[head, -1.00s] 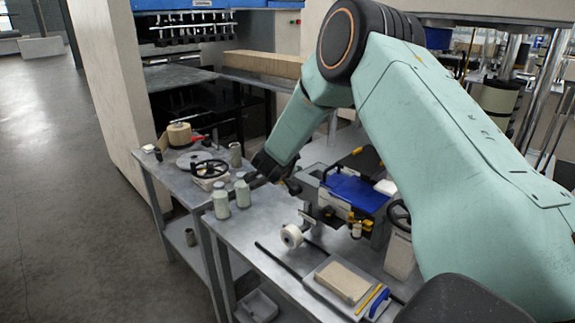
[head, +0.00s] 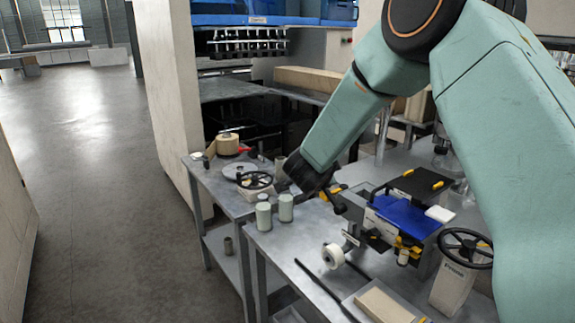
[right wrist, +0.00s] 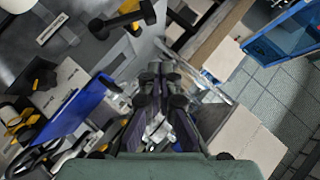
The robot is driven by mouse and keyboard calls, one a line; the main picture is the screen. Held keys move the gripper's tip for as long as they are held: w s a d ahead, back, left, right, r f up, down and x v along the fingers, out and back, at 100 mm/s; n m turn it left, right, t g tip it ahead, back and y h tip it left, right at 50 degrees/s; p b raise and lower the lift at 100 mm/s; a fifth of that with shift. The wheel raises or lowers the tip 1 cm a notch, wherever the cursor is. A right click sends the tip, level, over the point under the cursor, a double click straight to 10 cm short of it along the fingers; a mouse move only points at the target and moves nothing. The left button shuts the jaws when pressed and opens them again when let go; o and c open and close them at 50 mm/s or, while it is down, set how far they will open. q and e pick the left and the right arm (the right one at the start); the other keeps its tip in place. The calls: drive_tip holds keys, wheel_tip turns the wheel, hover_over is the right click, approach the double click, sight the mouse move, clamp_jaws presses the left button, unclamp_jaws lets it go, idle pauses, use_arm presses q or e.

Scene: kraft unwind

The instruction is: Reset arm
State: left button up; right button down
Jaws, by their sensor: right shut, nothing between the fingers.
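My right arm reaches in from the right in the head view. Its black gripper (head: 308,182) is over the bench, just behind two pale green spools (head: 275,212) and left of the blue-topped device (head: 403,216). It looks small and partly dark against the bench there. In the right wrist view the gripper (right wrist: 165,100) points away from the camera, with its fingers together and nothing held between them. The blue part of the device (right wrist: 75,108) lies to its left in that view. My left gripper is not in view.
The metal bench (head: 290,248) also carries a white tape roll (head: 333,256), a black handwheel (head: 465,248) and a tray with a tan block (head: 385,306). A second table behind holds a kraft roll (head: 228,145). A pale pillar (head: 170,90) stands behind. Open floor (head: 90,200) lies left.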

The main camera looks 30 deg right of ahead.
drive_tip(key=s+a+f+n+y+b, duration=0.2)
drive_tip(key=s+a+f+n, duration=0.3)
drive_tip(key=f, duration=0.4)
drive_tip(key=s+a+f+n+g+y+b, duration=0.1)
drive_tip(key=s+a+f+n+y+b, duration=0.3)
drive_tip(key=f, duration=0.5)
drive_tip(key=s+a+f+n+y+b, duration=0.1)
drive_tip(key=s+a+f+n, duration=0.45)
drive_tip(key=f, duration=0.35)
drive_tip(key=s+a+f+n+g+b, duration=0.2)
drive_tip(key=s+f+b, duration=0.1)
drive_tip(key=s+f, duration=0.4)
drive_tip(key=s+a+f+n+g+y+b, duration=0.1)
drive_tip(key=s+a+f+n+g+b, duration=0.1)
drive_tip(key=s+f, duration=0.6)
drive_tip(key=s+a+f+n+g+y+b, duration=0.1)
drive_tip(key=s+f+b, duration=0.5)
drive_tip(key=s, duration=0.7)
wheel_tip(320, 180, down, 2)
drive_tip(key=a+n+g, duration=0.1)
drive_tip(key=a+g, duration=0.1)
drive_tip(key=shift+g, duration=0.3)
drive_tip(key=shift+n, duration=0.25)
drive_tip(key=shift+s, duration=0.2)
